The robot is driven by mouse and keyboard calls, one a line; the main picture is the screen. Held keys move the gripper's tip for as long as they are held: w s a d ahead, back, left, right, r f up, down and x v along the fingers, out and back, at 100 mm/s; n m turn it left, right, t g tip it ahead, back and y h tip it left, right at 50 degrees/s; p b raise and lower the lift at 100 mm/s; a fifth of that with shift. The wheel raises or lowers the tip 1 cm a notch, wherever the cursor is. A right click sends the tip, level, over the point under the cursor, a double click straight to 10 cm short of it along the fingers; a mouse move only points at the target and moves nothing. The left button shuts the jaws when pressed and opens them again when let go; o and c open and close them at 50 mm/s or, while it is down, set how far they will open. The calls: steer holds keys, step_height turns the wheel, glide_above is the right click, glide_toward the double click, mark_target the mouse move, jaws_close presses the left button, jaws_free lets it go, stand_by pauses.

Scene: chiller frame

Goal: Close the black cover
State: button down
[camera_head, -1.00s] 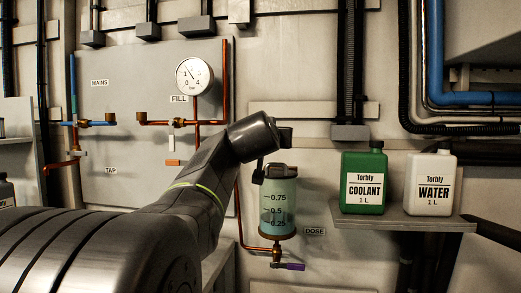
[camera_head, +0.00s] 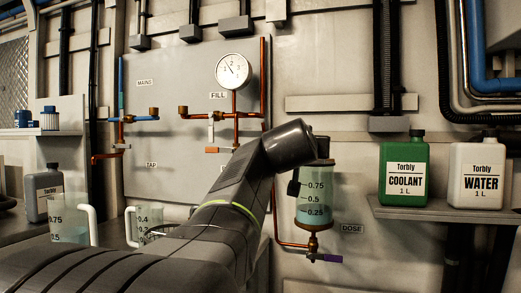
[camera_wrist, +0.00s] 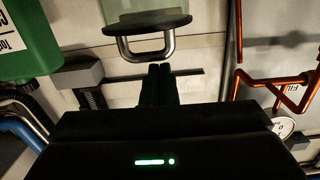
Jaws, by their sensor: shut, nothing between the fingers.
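The dosing vessel (camera_head: 316,200), a clear cylinder with a scale and pale blue liquid, hangs on the wall beside the DOSE label. Its black cover (camera_head: 318,163) appears to lie flat across the top, partly hidden by my arm. The wrist view is roughly upside down. It shows the vessel (camera_wrist: 140,6) at the top edge, the cover's dark rim (camera_wrist: 150,24), and a metal handle loop (camera_wrist: 145,53) on it. My gripper (camera_wrist: 159,67) is shut and empty, its tips just beyond the loop with no clear contact. In the head view it is mostly hidden behind my wrist.
A green coolant bottle (camera_head: 403,172) and a white water bottle (camera_head: 476,175) stand on a shelf (camera_head: 430,211) to the right. Copper pipes (camera_head: 265,85) and a gauge (camera_head: 234,70) are left of the vessel. Jugs (camera_head: 72,222) and a grey bottle (camera_head: 42,190) stand at left.

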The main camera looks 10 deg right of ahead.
steer(key=shift+w+f, duration=0.1)
steer(key=shift+f, duration=0.75)
steer(key=shift+r, duration=0.15)
